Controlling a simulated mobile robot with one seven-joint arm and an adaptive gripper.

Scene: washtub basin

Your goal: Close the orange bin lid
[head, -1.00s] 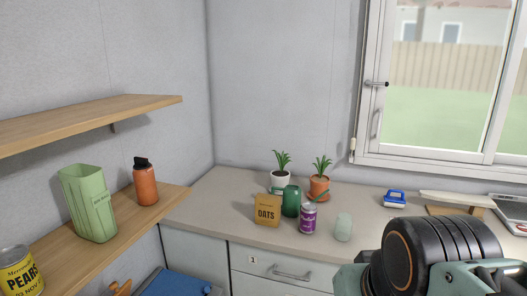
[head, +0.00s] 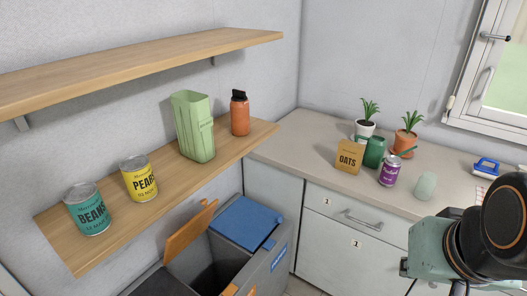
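The orange bin lid (head: 190,234) stands raised and tilted against the wall side of a grey bin (head: 259,271), low in the head view. The dark opening of its compartment shows below it. The blue lid (head: 244,221) beside it lies shut. Part of my arm shows at the lower right, over the counter side and well apart from the lid. My gripper's fingers are not in view.
A wall shelf above the bin holds a beans can (head: 88,209), a pears can (head: 139,178), a green container (head: 194,127) and an orange bottle (head: 240,113). The counter (head: 300,148) with plants, oats and cans stands right of the bin. A second shelf (head: 120,71) hangs higher.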

